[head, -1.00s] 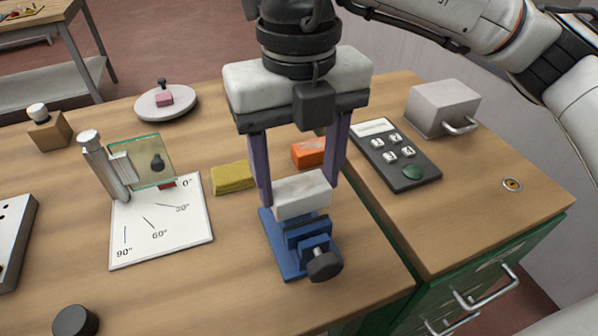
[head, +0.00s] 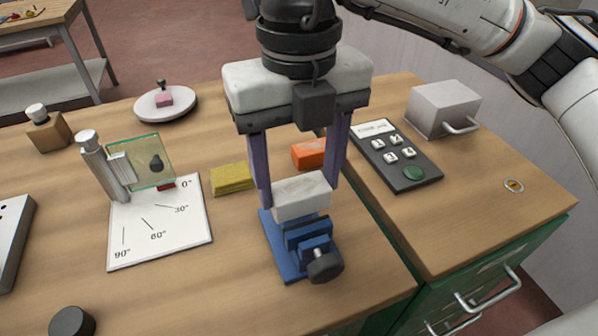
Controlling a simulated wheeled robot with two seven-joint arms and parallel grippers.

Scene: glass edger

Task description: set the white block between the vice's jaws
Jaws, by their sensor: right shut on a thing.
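The white block (head: 301,197) is between the two purple fingers of my right gripper (head: 300,197), which is shut on it. The blue vice (head: 283,250) stands on the bench with its dark round knob (head: 325,265) toward the front. The block is right at the top of the vice, over its jaw area. The gripper hides part of the jaws, so I cannot tell how deep the block sits between them. My left gripper is not in view.
A yellow sponge (head: 233,178) and an orange block (head: 309,154) lie behind the vice. An angle sheet (head: 160,230) and a clamp holding glass (head: 140,165) are to the left. A keypad (head: 397,155) and a grey box (head: 443,108) are to the right.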

